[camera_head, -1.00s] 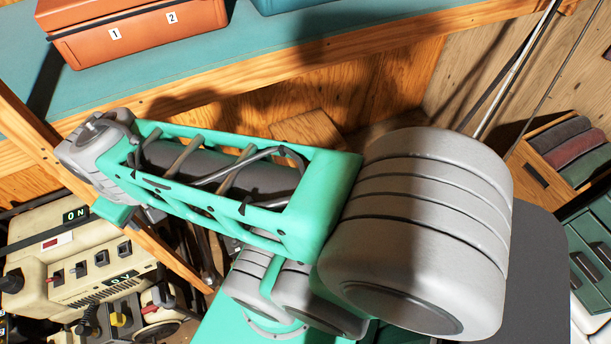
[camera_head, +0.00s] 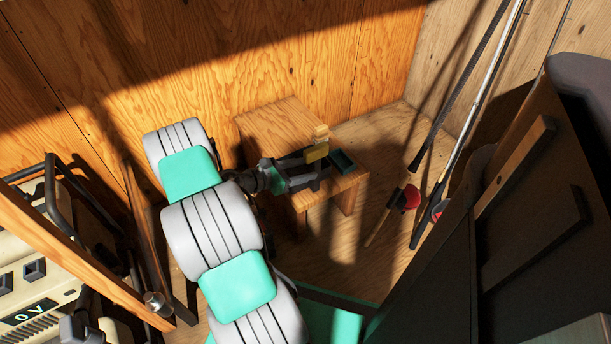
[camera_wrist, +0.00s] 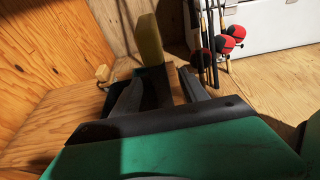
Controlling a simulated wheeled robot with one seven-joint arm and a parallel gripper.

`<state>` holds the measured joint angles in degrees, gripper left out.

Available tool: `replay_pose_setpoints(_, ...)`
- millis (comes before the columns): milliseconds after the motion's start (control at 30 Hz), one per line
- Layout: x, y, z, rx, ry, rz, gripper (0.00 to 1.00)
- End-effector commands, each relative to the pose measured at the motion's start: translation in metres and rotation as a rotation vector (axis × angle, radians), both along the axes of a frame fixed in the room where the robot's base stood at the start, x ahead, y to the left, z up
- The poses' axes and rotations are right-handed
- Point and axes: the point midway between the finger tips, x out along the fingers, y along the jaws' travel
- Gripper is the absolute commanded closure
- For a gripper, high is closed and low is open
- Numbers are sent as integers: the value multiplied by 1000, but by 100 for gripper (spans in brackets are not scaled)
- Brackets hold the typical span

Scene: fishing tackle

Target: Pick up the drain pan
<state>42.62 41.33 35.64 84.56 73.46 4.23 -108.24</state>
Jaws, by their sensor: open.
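A small dark teal tray (camera_head: 345,167), which looks like the drain pan, sits at the right end of a low wooden table (camera_head: 270,125). My gripper (camera_head: 311,168) reaches over the table from the left, just left of the tray. Its two dark fingers (camera_wrist: 161,88) are apart in the wrist view, with no pan seen held between them.
A small pale wooden block (camera_head: 320,133) shows beside the yellow piece. Rods with red and black floats (camera_head: 408,197) lean right of the table. Plywood walls (camera_head: 180,60) close off the back. A dark cabinet (camera_head: 500,220) stands at the right. Bare floor lies between table and rods.

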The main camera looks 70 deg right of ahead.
Motion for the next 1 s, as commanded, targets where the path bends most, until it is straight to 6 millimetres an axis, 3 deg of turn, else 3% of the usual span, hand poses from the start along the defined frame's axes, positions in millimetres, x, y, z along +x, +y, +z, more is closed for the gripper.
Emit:
replay_pose_setpoints(267,-28,-34,-13,-2,-3,-2,48)
replay_pose_setpoints(533,-30,-37,-11,-1,-4,0,49)
replay_pose_setpoints(1000,-30,-37,-12,0,-4,0,87)
